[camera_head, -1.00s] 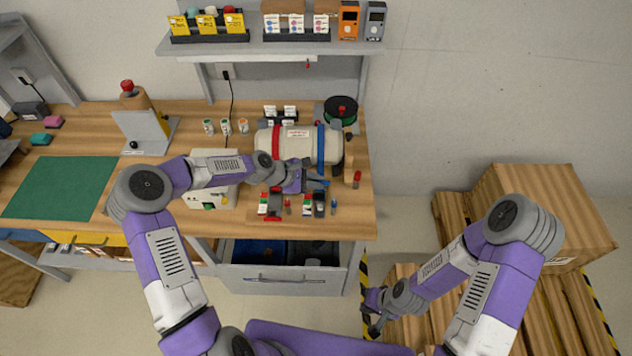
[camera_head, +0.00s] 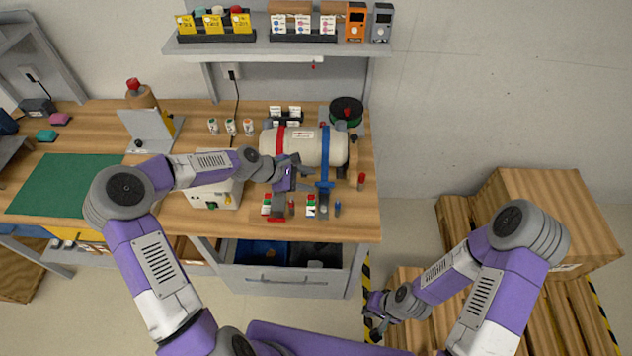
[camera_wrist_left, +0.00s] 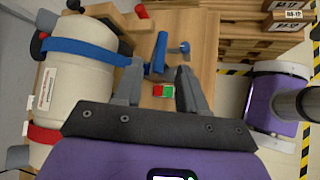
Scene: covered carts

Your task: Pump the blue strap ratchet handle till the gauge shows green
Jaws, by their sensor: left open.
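A white cylinder (camera_head: 308,147) lies on the bench with a blue strap (camera_head: 326,150) and a red strap (camera_head: 281,140) around it. The blue strap also shows in the left wrist view (camera_wrist_left: 85,50). The blue ratchet handle (camera_head: 324,187) is at the strap's front end; in the left wrist view the handle (camera_wrist_left: 159,52) stands up beyond my fingertips. My left gripper (camera_head: 300,178) is open, just left of the handle, apparently not touching it. A small red-and-green gauge (camera_wrist_left: 163,90) lies below the handle; its reading is too small to tell. My right gripper (camera_head: 374,314) hangs low, off the bench.
A second small red, green and white block (camera_head: 267,204) and a red handle (camera_head: 276,219) are nearby on the left. A red-topped post (camera_head: 361,181) stands right of the cylinder. A spool (camera_head: 346,112) is behind. Cardboard boxes (camera_head: 545,215) stand on the right.

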